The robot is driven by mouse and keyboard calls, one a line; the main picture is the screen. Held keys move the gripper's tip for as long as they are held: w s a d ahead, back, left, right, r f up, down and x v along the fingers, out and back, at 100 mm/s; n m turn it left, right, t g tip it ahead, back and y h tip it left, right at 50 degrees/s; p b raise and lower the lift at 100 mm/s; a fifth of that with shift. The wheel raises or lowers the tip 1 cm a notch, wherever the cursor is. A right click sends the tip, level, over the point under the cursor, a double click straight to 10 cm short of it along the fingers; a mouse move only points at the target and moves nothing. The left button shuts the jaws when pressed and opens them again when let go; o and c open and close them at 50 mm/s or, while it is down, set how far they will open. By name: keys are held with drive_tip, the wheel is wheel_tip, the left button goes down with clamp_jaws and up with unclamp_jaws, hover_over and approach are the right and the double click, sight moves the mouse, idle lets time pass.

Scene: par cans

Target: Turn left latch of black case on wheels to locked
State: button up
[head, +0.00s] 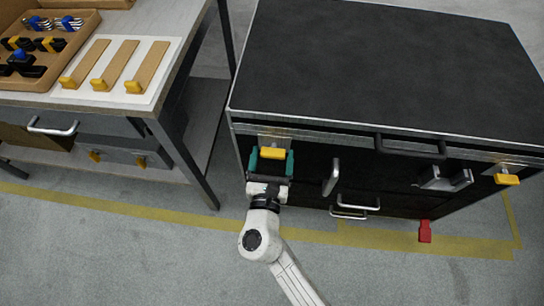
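The black case (390,60) stands at the right, its dark lid down and its front towards me. Its left latch has a yellow handle (272,153) lying crosswise below a metal plate at the front's upper left. My gripper (271,158) is at this latch, with one teal finger on each side of the yellow handle. The fingers are apart; I see no clear contact with the handle. The gripper body hides the area just below the latch. The right latch, also with a yellow handle (507,179), is at the front's far right.
A black carry handle (410,147), metal handles (349,212) and a red piece (425,232) are on the case front. A metal workbench (150,112) with a tray (50,50) and several yellow-tipped wooden pieces stands left. Grey floor with a yellow line (180,217) lies clear in front.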

drive_tip(key=c, duration=0.8)
drive_tip(key=shift+f+m+b, duration=0.1)
drive_tip(key=shift+m+b, duration=0.3)
drive_tip(key=shift+b, duration=0.1)
drive_tip(key=shift+d+m+b, duration=0.15)
drive_tip(key=shift+m+b, duration=7.85)
drive_tip(key=shift+m, duration=0.5)
drive_tip(key=o, duration=1)
drive_tip(key=shift+o, duration=0.2)
